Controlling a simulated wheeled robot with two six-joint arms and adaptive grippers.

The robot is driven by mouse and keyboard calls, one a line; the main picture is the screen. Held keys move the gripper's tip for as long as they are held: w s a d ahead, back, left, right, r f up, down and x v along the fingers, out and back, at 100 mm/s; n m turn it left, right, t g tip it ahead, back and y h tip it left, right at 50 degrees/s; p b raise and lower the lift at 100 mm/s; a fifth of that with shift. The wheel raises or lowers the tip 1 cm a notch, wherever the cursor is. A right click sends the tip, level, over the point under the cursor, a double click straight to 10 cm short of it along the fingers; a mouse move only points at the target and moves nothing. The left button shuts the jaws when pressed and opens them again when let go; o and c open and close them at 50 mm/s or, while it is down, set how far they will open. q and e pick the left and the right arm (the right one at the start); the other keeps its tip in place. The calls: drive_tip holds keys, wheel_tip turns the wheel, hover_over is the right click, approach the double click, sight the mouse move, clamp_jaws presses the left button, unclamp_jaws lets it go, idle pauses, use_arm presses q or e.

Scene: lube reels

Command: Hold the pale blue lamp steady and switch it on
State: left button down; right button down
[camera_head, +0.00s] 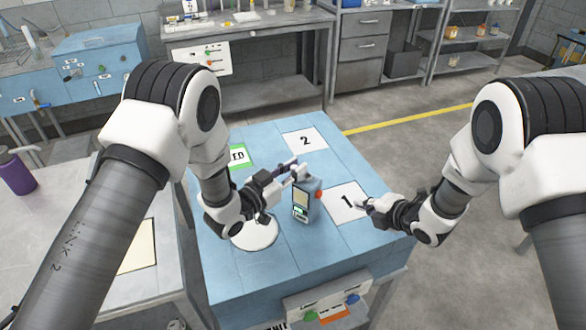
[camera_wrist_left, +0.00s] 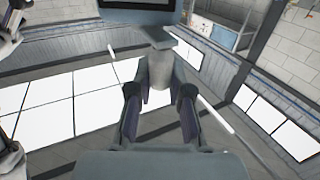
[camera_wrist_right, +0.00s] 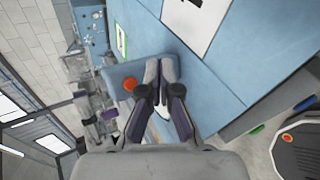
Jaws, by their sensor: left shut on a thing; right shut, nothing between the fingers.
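The pale blue lamp (camera_head: 301,213) stands about upright over the blue table, with a light panel on its front and an orange-red button (camera_wrist_right: 128,85) on its side. I cannot tell whether its base touches the table. My left gripper (camera_head: 296,172) is shut on the lamp's top part; in the left wrist view a grey stem (camera_wrist_left: 159,70) sits between the fingers. My right gripper (camera_head: 366,204) is shut and empty, to the right of the lamp and apart from it in the head view. In the right wrist view its fingertips (camera_wrist_right: 161,68) appear beside the button.
The blue table (camera_head: 275,277) bears a card marked 1 (camera_head: 340,206), a card marked 2 (camera_head: 304,143), a green-edged card (camera_head: 239,156) and a white disc (camera_head: 255,238). A grey table with a purple bottle (camera_head: 17,174) stands at left. Workbenches and shelves line the back.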

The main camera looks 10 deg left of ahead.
drive_tip(key=w+a, duration=0.2)
drive_tip(key=a, duration=0.5)
drive_tip(key=shift+a, duration=0.35)
idle(0.9)
drive_tip(key=shift+a, duration=0.4)
drive_tip(key=shift+w+a, duration=0.2)
drive_tip(key=shift+a, duration=0.5)
idle(0.6)
drive_tip(key=shift+d, duration=0.15)
drive_tip(key=shift+s+d, duration=0.3)
drive_tip(key=shift+d, duration=0.65)
drive_tip(key=s+d, duration=0.1)
drive_tip(key=d, duration=0.5)
drive_tip(key=shift+s, duration=0.2)
